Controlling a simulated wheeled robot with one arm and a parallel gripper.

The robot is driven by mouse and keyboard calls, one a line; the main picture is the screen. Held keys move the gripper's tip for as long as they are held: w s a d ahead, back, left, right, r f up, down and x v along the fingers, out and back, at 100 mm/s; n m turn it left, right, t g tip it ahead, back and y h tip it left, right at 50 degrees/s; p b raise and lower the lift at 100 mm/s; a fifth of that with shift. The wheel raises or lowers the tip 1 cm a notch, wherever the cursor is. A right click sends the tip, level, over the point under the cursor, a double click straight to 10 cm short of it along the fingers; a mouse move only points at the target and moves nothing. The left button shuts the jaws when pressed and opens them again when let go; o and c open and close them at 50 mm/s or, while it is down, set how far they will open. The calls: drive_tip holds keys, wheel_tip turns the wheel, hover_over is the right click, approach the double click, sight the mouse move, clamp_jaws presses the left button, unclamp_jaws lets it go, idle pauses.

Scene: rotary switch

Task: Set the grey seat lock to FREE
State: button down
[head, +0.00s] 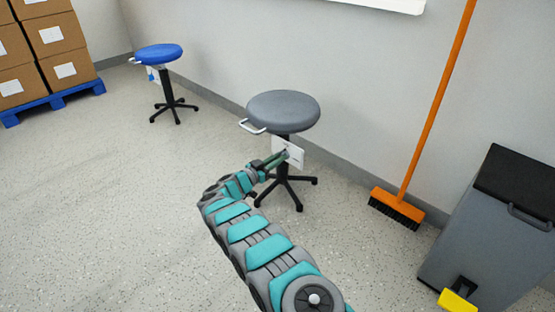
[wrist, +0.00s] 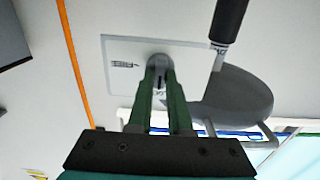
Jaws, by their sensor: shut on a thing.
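The grey stool (head: 283,110) stands on a black five-legged base near the wall. A white switch plate (head: 291,152) sits under its seat and shows large and upside down in the wrist view (wrist: 120,50). A grey rotary knob (wrist: 159,60) is on the plate. My gripper (head: 283,156) is shut on the knob, with its green fingers (wrist: 160,78) on either side of it. A label that seems to read FREE (wrist: 125,65) is left of the knob in the wrist view. The fingers hide part of the knob and plate, so its pointer direction is unclear.
A blue stool (head: 159,54) with its own plate stands at the back left. An orange broom (head: 398,200) leans on the wall at the right, beside a grey bin (head: 480,235). Boxes on a blue pallet (head: 55,100) are at far left. The floor at left is clear.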

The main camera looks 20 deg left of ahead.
drive_tip(key=shift+m, duration=0.4)
drive_tip(key=shift+s+d+f+m+p, duration=0.15)
drive_tip(key=shift+m+p, duration=0.6)
drive_tip(key=shift+m, duration=3.55)
drive_tip(key=shift+w+d+f+m+p, duration=0.15)
drive_tip(key=shift+m+p, duration=0.6)
drive_tip(key=shift+m, duration=3.55)
drive_tip(key=shift+s+a, duration=0.1)
drive_tip(key=c, duration=0.8)
unclamp_jaws()
drive_tip(key=shift+c, duration=0.2)
drive_tip(key=v, duration=0.7)
drive_tip(key=shift+s+a, duration=0.2)
drive_tip(key=shift+s, duration=0.15)
